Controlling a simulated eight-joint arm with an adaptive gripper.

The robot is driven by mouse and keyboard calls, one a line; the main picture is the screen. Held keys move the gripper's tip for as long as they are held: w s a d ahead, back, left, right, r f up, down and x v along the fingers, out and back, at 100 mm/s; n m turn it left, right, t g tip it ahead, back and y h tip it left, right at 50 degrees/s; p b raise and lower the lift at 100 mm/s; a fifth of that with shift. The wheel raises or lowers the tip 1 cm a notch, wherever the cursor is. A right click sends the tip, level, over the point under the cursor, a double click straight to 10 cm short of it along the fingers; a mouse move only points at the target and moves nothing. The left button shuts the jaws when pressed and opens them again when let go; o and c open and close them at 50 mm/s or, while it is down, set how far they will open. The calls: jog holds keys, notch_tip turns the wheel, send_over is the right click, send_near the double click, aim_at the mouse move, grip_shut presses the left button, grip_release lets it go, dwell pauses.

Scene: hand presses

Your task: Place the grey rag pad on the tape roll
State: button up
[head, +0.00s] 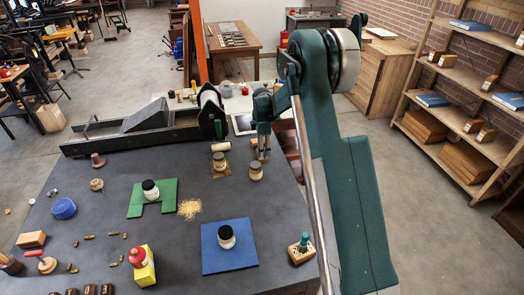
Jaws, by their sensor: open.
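My gripper (262,155) hangs at the end of the green arm, over the back right part of the dark table. It is open, and small in the picture; a small tan thing shows behind or beside it, and I cannot tell whether they touch. A short blue round thing (63,208), which may be the tape roll, lies at the table's left side, well apart from my gripper. I cannot make out the grey rag pad for sure. A flat pale grey piece with a dark edge (243,124) shows behind the table, partly hidden by my arm.
Dark-lidded jars stand on a green piece (166,196) and a blue board (229,245). Another jar (256,172) stands just in front of my gripper. A long dark press (145,130) fills the back edge. A red-topped yellow block (142,266) and small wooden block (301,250) stand in front.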

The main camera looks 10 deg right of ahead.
jog(key=shift+r, duration=0.1)
notch_tip(320, 180, up, 12)
dwell(0.8)
dwell(0.5)
